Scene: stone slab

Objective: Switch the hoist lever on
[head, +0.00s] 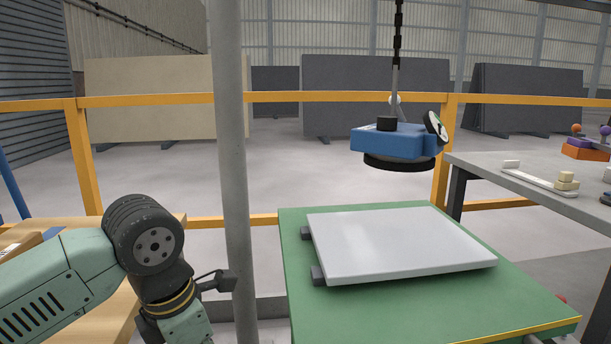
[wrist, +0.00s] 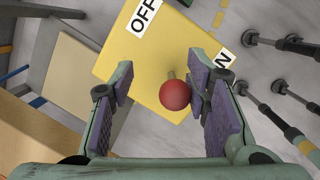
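The hoist lever shows in the wrist view as a red ball knob (wrist: 175,95) on a short stem, in front of a yellow plate (wrist: 118,55). The plate has an OFF label (wrist: 143,15) at its upper left and a label ending in N (wrist: 222,60) at its right, partly covered by a finger. My gripper (wrist: 160,95) is open, with its purple-padded fingers on either side of the knob. The knob is nearer the right finger; I cannot tell if they touch. In the head view my gripper and the lever are not clearly visible.
A blue lifter (head: 395,141) with a round black pad hangs from a chain above a pale slab (head: 395,243) on a green table (head: 390,315). A grey post (head: 232,150) stands beside my arm. A grey bench (head: 520,168) is at right; yellow rails (head: 320,97) run behind.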

